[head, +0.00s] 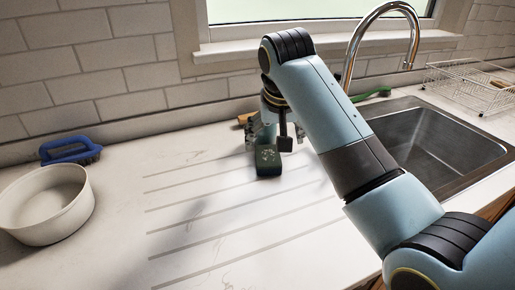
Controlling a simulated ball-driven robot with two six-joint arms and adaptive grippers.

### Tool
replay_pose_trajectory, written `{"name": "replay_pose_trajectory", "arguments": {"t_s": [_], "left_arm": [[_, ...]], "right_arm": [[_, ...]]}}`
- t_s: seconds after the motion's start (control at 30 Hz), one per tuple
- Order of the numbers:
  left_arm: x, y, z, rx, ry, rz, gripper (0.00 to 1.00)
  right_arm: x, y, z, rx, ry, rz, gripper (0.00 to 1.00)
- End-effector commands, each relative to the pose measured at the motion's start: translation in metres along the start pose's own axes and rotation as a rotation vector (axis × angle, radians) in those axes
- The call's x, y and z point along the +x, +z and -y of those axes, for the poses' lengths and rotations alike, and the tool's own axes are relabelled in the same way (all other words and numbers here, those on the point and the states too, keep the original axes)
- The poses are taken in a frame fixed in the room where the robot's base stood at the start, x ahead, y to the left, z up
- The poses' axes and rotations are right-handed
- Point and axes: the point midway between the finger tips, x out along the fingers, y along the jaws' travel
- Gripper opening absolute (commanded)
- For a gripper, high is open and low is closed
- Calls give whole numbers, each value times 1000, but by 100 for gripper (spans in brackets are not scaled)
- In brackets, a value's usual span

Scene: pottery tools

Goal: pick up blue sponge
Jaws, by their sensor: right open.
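A small dark block, the likely sponge (268,161), lies on the white counter left of the sink. Its side looks dark green to blue-black, with a pale mark on it. My right gripper (268,140) is open, directly above and behind the block in the head view. The fingers point down toward it, and I cannot tell whether they touch it. Part of the gripper is hidden behind its own wrist. My left gripper is not in view.
A white bowl (46,222) and a blue-handled brush (70,151) are at the left. The sink (425,145) with a chrome faucet (377,12) is at the right. A wire rack (470,88) stands beyond it. The grooved counter (190,235) in front is clear.

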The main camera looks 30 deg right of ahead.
Motion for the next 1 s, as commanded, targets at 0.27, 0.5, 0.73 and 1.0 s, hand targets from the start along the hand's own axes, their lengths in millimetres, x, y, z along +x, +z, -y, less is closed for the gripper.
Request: {"name": "replay_pose_trajectory", "arguments": {"t_s": [0.27,0.5,0.73,1.0], "left_arm": [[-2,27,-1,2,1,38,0],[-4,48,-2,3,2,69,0],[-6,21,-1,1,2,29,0],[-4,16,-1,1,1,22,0]], "right_arm": [[35,-2,1,3,3,3,89],[59,-2,2,4,1,2,89],[93,1,4,3,2,2,89],[108,1,4,3,0,0,89]]}}
